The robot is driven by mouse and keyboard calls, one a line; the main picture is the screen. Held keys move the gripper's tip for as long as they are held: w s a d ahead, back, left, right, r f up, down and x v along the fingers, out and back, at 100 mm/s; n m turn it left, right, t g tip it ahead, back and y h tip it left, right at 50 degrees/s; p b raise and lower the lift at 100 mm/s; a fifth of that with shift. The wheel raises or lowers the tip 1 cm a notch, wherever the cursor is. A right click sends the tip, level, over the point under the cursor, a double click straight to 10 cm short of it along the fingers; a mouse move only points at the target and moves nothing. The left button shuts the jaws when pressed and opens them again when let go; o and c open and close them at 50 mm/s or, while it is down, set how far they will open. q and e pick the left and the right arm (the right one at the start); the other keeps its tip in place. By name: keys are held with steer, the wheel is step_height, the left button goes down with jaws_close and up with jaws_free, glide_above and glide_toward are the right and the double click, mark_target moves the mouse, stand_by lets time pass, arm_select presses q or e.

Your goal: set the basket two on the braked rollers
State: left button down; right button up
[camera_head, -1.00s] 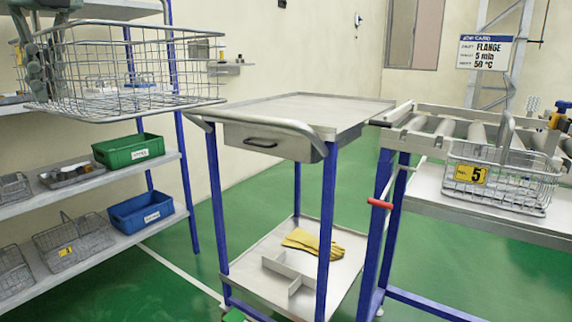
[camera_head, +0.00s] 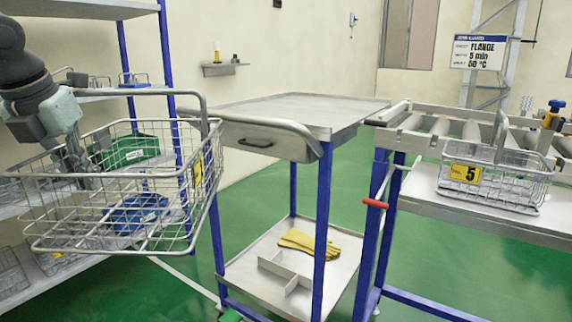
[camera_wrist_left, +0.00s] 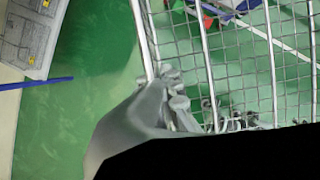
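My left gripper (camera_head: 78,163) is shut on a wire basket (camera_head: 105,210) at the left of the head view. In the left wrist view the fingers (camera_wrist_left: 172,98) close on a rim wire, with the mesh (camera_wrist_left: 235,60) beside them. The basket hangs in the air in front of the shelves, its handle up at the right. A yellow tag (camera_head: 198,170) is seen edge-on, its number unreadable. The rollers (camera_head: 440,128) lie on a frame at the right, beyond the trolley. A basket tagged 5 (camera_head: 495,180) stands at their near side. My right gripper is out of view.
A steel trolley (camera_head: 285,112) with a bare top stands between the held basket and the rollers. Yellow gloves (camera_head: 308,243) lie on its lower shelf. A red handle (camera_head: 375,203) sticks out near the roller frame. Green (camera_head: 130,150) and blue bins show through the basket.

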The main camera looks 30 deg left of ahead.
arm_select(q)
steer(key=w+d+f+m+g+h, duration=0.1)
steer(key=w+d+f+m+h, duration=0.3)
steer(key=d+f+m, duration=0.5)
steer(key=w+d+f+m+g+h, duration=0.1)
steer(key=w+d+f+m+h, duration=0.1)
steer(key=w+d+f+m, duration=0.6)
steer(key=w+d+f+m+g+y, duration=0.1)
steer(key=d+f+m+g+y, duration=0.1)
steer(key=d+m, duration=0.7)
steer(key=w+d+f+m+g+y, duration=0.1)
steer(key=d+f+m+g, duration=0.3)
steer(key=d+m, duration=0.5)
steer(key=w+f+m, duration=0.1)
steer(key=m, duration=0.6)
steer(key=shift+g+y, duration=0.3)
steer(key=shift+y, duration=0.1)
steer(key=shift+r, duration=0.1)
